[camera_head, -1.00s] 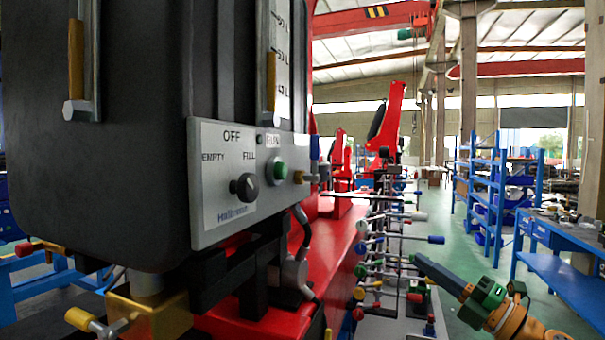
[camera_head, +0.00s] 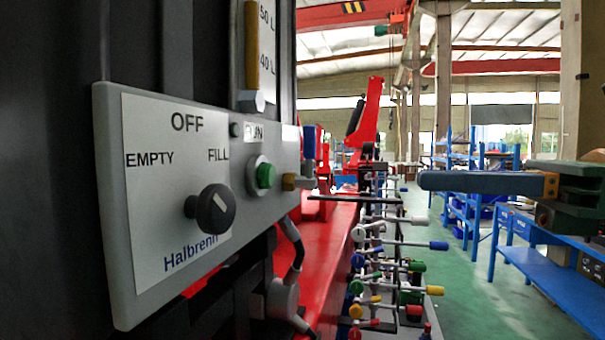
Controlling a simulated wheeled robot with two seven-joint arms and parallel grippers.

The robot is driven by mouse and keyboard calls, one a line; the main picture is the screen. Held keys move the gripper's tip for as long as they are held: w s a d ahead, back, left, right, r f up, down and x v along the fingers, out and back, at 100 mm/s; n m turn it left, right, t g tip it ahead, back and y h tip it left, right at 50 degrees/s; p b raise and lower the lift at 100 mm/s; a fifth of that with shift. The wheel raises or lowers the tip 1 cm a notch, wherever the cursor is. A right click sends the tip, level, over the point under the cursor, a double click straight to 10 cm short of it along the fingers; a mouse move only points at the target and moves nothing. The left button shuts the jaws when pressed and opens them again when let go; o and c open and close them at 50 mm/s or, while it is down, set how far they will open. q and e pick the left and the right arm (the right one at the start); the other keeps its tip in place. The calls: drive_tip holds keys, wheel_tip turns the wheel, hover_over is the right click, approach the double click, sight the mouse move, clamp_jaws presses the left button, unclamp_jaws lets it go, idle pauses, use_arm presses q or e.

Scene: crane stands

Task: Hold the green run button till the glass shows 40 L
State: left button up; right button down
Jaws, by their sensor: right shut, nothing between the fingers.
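The green run button (camera_head: 266,175) sits in a round collar on the grey control panel (camera_head: 135,250), under the RUN label. The glass (camera_head: 252,45) is a tube above the panel, with 50 L and 40 L marks beside it. Its amber column reaches past the 40 L mark to the picture's top edge, where its top is cut off or hard to read. The black selector knob (camera_head: 210,210) sits below OFF, EMPTY and FILL. My right gripper (camera_head: 432,181) is shut and empty, pointing left, well right of the button and not touching it. My left gripper is out of view.
A rack of levers with coloured knobs (camera_head: 385,270) stands beyond the red beam (camera_head: 325,240). Blue shelves and a blue bench (camera_head: 550,275) stand at right. Open space lies between panel and gripper.

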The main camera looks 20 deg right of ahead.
approach(272, 177)
drive_tip(key=p+x, duration=0.2)
drive_tip(key=x, duration=0.4)
drive_tip(key=shift+a+p, duration=0.2)
drive_tip(key=shift+p, duration=0.15)
drive_tip(key=shift+w+a+f, duration=0.1)
drive_tip(key=shift+w+a, duration=0.05)
drive_tip(key=shift+w, duration=0.2)
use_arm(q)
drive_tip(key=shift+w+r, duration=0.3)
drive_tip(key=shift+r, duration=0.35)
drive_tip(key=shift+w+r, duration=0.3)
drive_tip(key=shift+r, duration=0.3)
use_arm(e)
drive_tip(key=shift+s, duration=0.1)
drive_tip(key=shift+w+a+p, duration=0.3)
drive_tip(key=shift+a+p, duration=0.05)
drive_tip(key=shift+a, duration=0.2)
drive_tip(key=shift+s+d, duration=0.1)
drive_tip(key=shift+d, duration=0.1)
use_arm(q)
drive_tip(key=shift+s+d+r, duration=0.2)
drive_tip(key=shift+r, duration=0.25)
use_arm(e)
drive_tip(key=shift+a, duration=0.1)
idle(3.7)
